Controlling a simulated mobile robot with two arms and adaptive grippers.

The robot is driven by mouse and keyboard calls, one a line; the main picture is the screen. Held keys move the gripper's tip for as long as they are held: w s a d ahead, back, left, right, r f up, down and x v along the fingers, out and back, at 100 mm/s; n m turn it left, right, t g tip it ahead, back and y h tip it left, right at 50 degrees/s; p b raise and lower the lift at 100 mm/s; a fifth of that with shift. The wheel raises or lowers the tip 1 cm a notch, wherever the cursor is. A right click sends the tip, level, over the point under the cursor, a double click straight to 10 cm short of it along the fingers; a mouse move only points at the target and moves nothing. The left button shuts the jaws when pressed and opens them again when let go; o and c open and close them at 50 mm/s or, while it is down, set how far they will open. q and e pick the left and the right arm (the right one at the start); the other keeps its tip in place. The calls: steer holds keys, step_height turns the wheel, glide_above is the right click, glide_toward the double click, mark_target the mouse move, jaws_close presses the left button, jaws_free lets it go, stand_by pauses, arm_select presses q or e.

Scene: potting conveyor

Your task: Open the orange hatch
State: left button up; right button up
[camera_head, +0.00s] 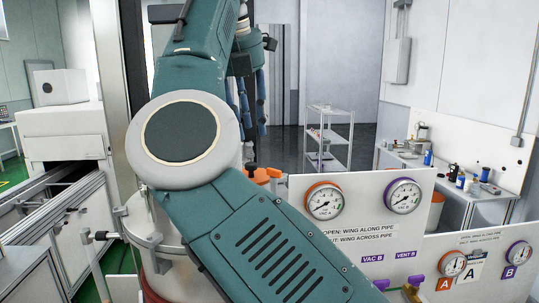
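An orange part (264,175) shows just behind my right arm, near the middle of the picture. My arm hides much of it, so I cannot tell if it is the orange hatch or whether it is open or shut. My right gripper (257,115) hangs behind the upper arm link, above the orange part in the picture. Its dark, bluish fingers point down, and the arm partly covers them. I see nothing held in it, but its opening is unclear. My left gripper is not in view.
A pale lidded vessel (160,248) with clamps stands at lower left, partly behind my arm. A white gauge panel (350,225) stands to the right. A conveyor (48,205) is at left, a wire shelf (331,140) behind, and a bench with bottles (440,170) at right.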

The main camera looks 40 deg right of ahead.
steer(key=f, duration=0.3)
steer(key=w+a+f, duration=0.1)
steer(key=f, duration=0.1)
steer(key=shift+w, duration=0.1)
steer(key=f, duration=0.1)
steer(key=d, duration=0.1)
steer(key=d+f, duration=0.1)
steer(key=shift+w+d+f+p, duration=0.15)
steer(key=shift+w+f+p, duration=0.1)
steer(key=shift+f+p, duration=0.1)
steer(key=shift+d+f, duration=0.1)
steer(key=shift+f, duration=0.35)
steer(key=shift+w+f, duration=0.1)
steer(key=shift+f, duration=0.05)
steer(key=shift+c, duration=1.1)
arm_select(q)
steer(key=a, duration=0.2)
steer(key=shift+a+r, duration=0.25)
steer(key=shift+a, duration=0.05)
arm_select(e)
jaws_close()
